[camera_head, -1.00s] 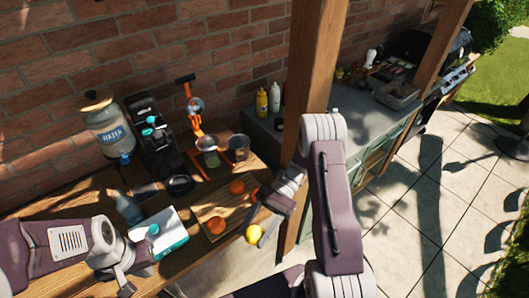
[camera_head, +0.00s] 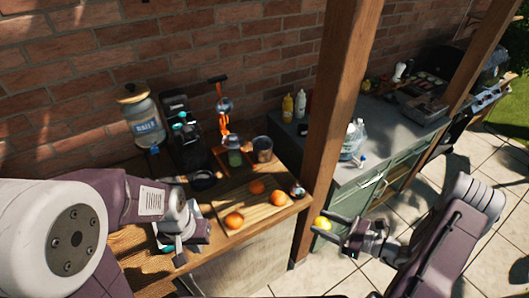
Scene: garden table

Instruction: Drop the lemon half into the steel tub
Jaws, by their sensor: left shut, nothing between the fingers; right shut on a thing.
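The yellow lemon half (camera_head: 323,223) is between the fingertips of my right gripper (camera_head: 330,222), which is shut on it. They are off the right front corner of the wooden table, in front of the wooden post. A grey, metal-looking rectangular tub (camera_head: 424,110) stands on the grey counter at the back right, far from the lemon half. I cannot tell for sure that it is the steel tub. My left gripper (camera_head: 179,256) is shut and empty at the table's front left, over a white and teal box (camera_head: 196,232) that it partly hides.
The wooden post (camera_head: 332,120) rises between the table and the counter (camera_head: 378,160). A clear jug (camera_head: 353,140) stands on the counter. Oranges (camera_head: 234,220), a pan (camera_head: 203,180), a grey cup (camera_head: 262,149), a juicer (camera_head: 224,125) and a water jar (camera_head: 142,122) are on the table.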

